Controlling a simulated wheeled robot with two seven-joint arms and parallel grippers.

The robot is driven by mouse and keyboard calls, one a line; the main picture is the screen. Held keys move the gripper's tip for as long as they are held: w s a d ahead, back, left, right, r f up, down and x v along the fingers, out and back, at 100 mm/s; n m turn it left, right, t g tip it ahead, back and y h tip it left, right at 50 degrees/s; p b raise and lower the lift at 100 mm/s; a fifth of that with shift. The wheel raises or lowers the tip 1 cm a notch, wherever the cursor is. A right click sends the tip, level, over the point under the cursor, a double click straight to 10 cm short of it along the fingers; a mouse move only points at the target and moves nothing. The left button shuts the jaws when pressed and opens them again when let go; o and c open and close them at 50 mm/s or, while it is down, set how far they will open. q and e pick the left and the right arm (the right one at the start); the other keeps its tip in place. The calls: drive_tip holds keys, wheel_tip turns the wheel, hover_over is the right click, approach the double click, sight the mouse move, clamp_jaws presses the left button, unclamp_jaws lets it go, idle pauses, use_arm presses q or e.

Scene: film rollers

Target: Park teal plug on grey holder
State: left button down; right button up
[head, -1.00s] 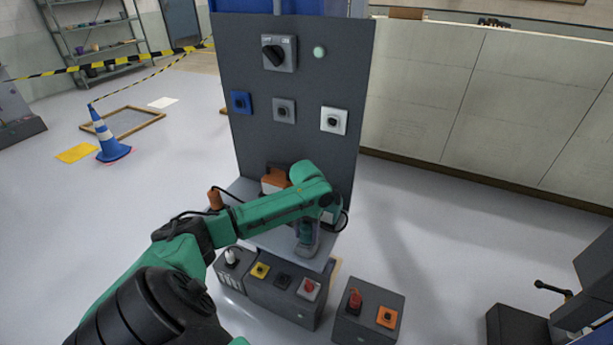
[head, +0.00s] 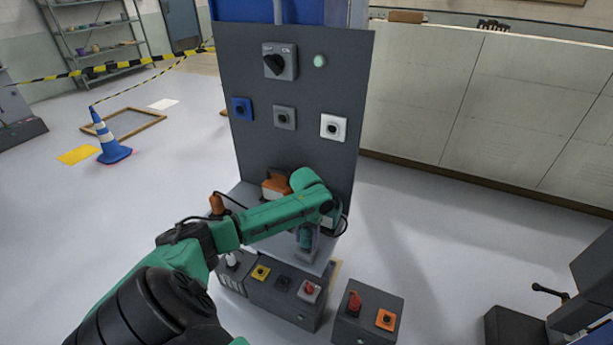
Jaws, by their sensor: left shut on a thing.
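My left gripper (head: 305,254) points down over the grey shelf at the foot of the panel. It is shut on the teal plug (head: 306,238), which is mostly hidden between the fingers and under my wrist. The grey holder (head: 285,117) is a square plate with a dark round centre, in the middle of the dark panel. It is empty and stands well above and behind my gripper. A blue holder (head: 242,109) is to its left and a white holder (head: 333,127) to its right. My right gripper is not in view.
A black rotary switch (head: 280,61) and a pale green lamp (head: 320,61) sit high on the panel. An orange-topped device (head: 276,184) is behind my forearm. Low boxes below hold a yellow socket (head: 261,272), a red plug (head: 354,302) and an orange socket (head: 386,319).

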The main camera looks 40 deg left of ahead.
use_arm(q)
drive_tip(key=shift+f, duration=0.45)
drive_tip(key=shift+c, duration=0.9)
unclamp_jaws()
wheel_tip(320, 180, up, 14)
drive_tip(key=shift+r+b, duration=0.25)
drive_tip(key=shift+b, duration=0.2)
